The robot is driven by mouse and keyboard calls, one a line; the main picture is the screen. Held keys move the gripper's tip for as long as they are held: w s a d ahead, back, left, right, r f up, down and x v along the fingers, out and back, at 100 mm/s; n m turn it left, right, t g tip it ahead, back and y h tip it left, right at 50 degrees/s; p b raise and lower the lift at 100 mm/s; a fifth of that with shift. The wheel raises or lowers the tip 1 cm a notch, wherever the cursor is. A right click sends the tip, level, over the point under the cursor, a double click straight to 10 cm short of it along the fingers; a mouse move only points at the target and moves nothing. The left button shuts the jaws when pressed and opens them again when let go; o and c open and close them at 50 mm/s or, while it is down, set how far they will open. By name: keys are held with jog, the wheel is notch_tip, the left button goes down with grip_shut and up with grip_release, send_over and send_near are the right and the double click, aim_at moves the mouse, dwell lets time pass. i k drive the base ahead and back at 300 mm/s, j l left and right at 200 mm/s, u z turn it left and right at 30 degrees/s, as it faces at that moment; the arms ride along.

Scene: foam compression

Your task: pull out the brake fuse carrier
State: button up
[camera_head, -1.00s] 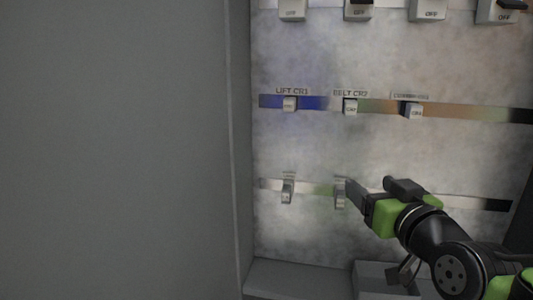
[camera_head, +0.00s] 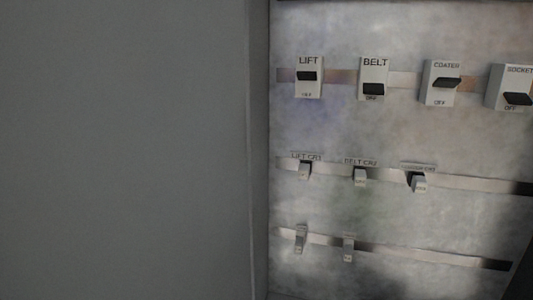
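Two small grey carriers sit on the lowest rail of the panel, a left one (camera_head: 300,238) and a right one (camera_head: 348,248). Any lettering on them is too small to read, so I cannot tell which is the brake fuse carrier. Both are on the rail and stand apart from each other. My gripper is out of view, so its state and anything in it are hidden.
Above is a row of relays: LIFT CR1 (camera_head: 305,171), BELT CR2 (camera_head: 360,177) and a third (camera_head: 418,182). The top row has switches LIFT (camera_head: 309,64), BELT (camera_head: 374,72), COATER (camera_head: 441,95) and SOCKET (camera_head: 510,80). A grey cabinet wall (camera_head: 130,150) fills the left.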

aim_at(348, 250)
jog(key=l+u, duration=0.15)
jog(key=u, duration=0.3)
jog(key=l+u, duration=0.2)
jog(key=u, duration=0.25)
jog(key=l+u, duration=0.2)
jog(key=u, duration=0.3)
jog(key=l+u, duration=0.2)
jog(key=u, duration=0.25)
jog(key=k+l+u, duration=0.1)
jog(key=u, duration=0.35)
jog(key=k+l+u, duration=0.1)
jog(key=u, duration=0.35)
